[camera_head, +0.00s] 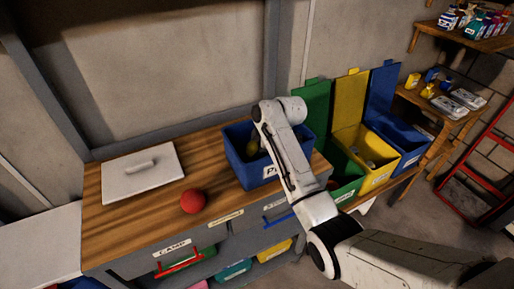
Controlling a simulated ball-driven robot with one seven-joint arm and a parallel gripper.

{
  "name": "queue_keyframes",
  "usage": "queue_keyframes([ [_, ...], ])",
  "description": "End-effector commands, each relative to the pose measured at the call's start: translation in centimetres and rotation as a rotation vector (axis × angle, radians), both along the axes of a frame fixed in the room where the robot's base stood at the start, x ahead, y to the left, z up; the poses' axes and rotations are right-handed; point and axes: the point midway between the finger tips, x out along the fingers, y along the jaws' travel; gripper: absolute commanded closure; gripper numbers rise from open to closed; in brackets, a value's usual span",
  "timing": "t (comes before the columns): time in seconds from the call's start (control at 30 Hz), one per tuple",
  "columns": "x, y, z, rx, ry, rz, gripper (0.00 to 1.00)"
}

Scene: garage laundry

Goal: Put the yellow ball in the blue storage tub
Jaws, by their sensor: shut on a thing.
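The blue storage tub (233,161) stands open on the wooden workbench, with a white label on its front. A dull yellow, rounded thing (252,147) shows inside it, partly in shadow; I cannot tell for sure that it is the yellow ball, or whether it rests there or is held. My white arm reaches in from the lower right and crosses in front of the tub's right half. Its wrist is above the tub's back right. My gripper's fingers are hidden behind the arm, and so is anything between them.
A red ball (193,201) and a white lid with a handle (142,172) lie on the workbench (120,221) left of the tub. Open green (346,188), yellow (377,178) and blue (408,158) bins stand to the right, lids raised. Drawers are below the bench front.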

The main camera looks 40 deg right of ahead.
Motion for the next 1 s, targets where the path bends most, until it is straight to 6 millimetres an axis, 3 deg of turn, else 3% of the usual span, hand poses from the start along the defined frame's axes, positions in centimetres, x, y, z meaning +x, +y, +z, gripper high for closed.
queue_keyframes([
  [0.43,0.0,0.0,-0.9,-0.001,-0.001,0.001,0.67],
  [0.47,0.0,0.0,-0.8,-0.001,-0.001,0.001,0.35],
  [0.53,0.0,0.0,-0.8,-0.001,-0.001,0.001,0.28],
  [0.8,0.0,0.0,-0.7,-0.001,-0.001,0.001,0.26],
  [1.0,-0.4,-0.1,0.7,0.000,-0.001,0.000,0.26],
])
